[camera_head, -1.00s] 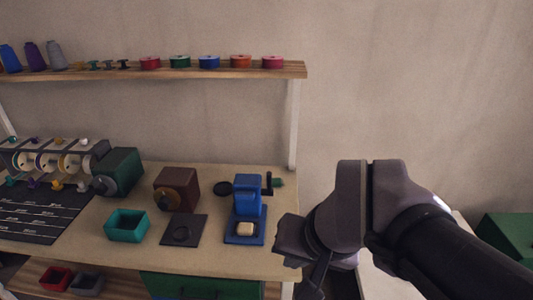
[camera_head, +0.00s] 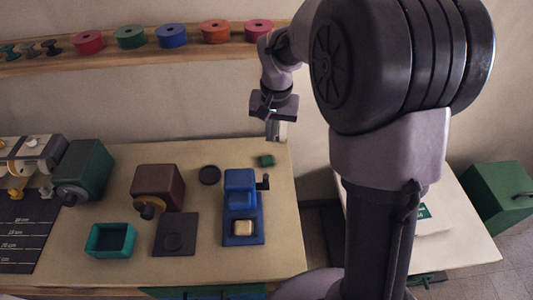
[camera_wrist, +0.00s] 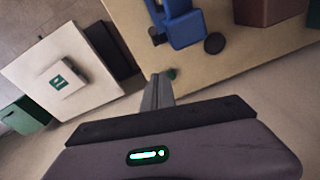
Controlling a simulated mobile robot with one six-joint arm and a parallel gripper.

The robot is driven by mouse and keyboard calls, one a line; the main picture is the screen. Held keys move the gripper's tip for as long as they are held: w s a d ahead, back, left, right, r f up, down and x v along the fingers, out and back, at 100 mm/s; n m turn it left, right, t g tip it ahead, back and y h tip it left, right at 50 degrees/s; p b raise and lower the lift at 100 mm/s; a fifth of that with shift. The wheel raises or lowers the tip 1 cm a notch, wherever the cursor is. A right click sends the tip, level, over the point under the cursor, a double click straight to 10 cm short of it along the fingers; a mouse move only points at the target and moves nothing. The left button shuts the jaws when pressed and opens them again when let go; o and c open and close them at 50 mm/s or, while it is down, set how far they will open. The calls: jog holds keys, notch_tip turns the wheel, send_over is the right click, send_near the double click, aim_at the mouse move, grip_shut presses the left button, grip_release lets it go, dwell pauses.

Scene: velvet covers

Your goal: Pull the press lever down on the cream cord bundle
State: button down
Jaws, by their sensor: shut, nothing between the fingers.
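The blue press (camera_head: 242,190) stands upright on the bench, with its dark lever (camera_head: 263,183) sticking out at its right side. The cream cord bundle (camera_head: 243,228) sits on the press's base, below the head and apart from it. In the wrist view, the press (camera_wrist: 182,25) is at the top, and the bundle cannot be made out. My gripper (camera_head: 276,131) is shut and empty, above the bench's back edge, behind and right of the press. Its closed fingers (camera_wrist: 158,90) point toward a small green piece (camera_wrist: 172,74) near the lever.
Left stand a brown box (camera_head: 158,187), a dark mat (camera_head: 176,235), a teal tray (camera_head: 110,240) and a green box (camera_head: 85,170). A shelf with spools (camera_head: 172,35) runs above. Bare bench lies right of the press.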

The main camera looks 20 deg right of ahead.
jog(key=f+b, duration=0.1)
jog(key=f, duration=0.2)
jog(key=s+a+f+b, duration=0.1)
jog(key=f, duration=0.3)
jog(key=f+b, duration=0.1)
jog(key=f, duration=0.2)
jog(key=shift+s+a+f, duration=0.2)
jog(key=shift+a+f, duration=0.05)
jog(key=shift+f, duration=0.1)
jog(key=shift+s+a+f+b, duration=0.15)
jog(key=shift+s+b, duration=0.2)
jog(key=shift+s, duration=0.1)
